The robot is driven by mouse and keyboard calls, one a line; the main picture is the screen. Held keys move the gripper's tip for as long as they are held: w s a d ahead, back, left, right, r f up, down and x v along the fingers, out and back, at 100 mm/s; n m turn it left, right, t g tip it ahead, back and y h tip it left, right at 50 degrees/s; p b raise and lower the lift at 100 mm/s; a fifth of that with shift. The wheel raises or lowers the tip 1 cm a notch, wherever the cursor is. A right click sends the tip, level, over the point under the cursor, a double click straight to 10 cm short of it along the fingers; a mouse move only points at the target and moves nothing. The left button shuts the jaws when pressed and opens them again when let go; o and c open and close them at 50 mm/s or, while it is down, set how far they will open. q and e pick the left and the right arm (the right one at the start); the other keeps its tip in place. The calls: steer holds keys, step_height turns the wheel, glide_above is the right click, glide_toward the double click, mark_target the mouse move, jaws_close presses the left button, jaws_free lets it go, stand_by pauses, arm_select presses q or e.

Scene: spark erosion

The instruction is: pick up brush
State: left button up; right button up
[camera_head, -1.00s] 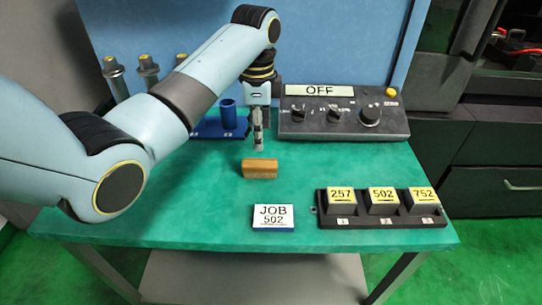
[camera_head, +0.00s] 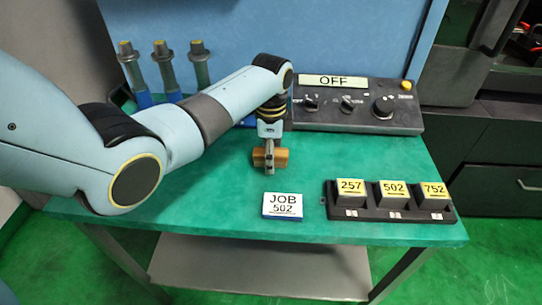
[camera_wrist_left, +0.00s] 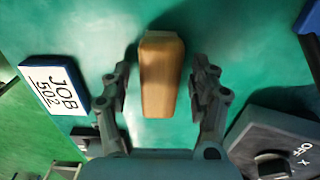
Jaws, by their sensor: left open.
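The brush shows as a small brown wooden block (camera_head: 281,158) lying on the green table top, and it also shows in the left wrist view (camera_wrist_left: 161,75). Bristles cannot be made out. My left gripper (camera_head: 269,160) points down over the brush and hides part of it in the head view. In the left wrist view the gripper (camera_wrist_left: 161,98) is open, with one finger on each side of the brush and a gap to it on both sides. My right gripper is in neither view.
A JOB 502 sign (camera_head: 282,205) stands in front of the brush. A black holder (camera_head: 390,213) with blocks 257, 502 and 752 is at the right. A control panel (camera_head: 357,118) reading OFF stands behind. Three grey-green tools (camera_head: 165,68) stand at the back left.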

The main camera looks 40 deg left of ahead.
mark_target(275, 150)
arm_select(q)
steer(key=c, duration=0.6)
jaws_close()
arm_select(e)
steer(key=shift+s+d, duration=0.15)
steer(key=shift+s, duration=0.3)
arm_select(q)
steer(key=shift+r, duration=0.15)
steer(key=shift+r, duration=0.3)
steer(key=r, duration=0.3)
steer(key=shift+w+d+r, duration=0.25)
steer(key=shift+w+r, duration=0.1)
steer(key=shift+r, duration=0.05)
steer(key=w+d+r+b, duration=0.3)
steer(key=w+d+r, duration=0.3)
steer(key=w+d, duration=0.1)
steer(key=shift+w+d+r, duration=0.2)
steer(key=shift+w+d, duration=0.05)
steer(key=shift+d, duration=0.15)
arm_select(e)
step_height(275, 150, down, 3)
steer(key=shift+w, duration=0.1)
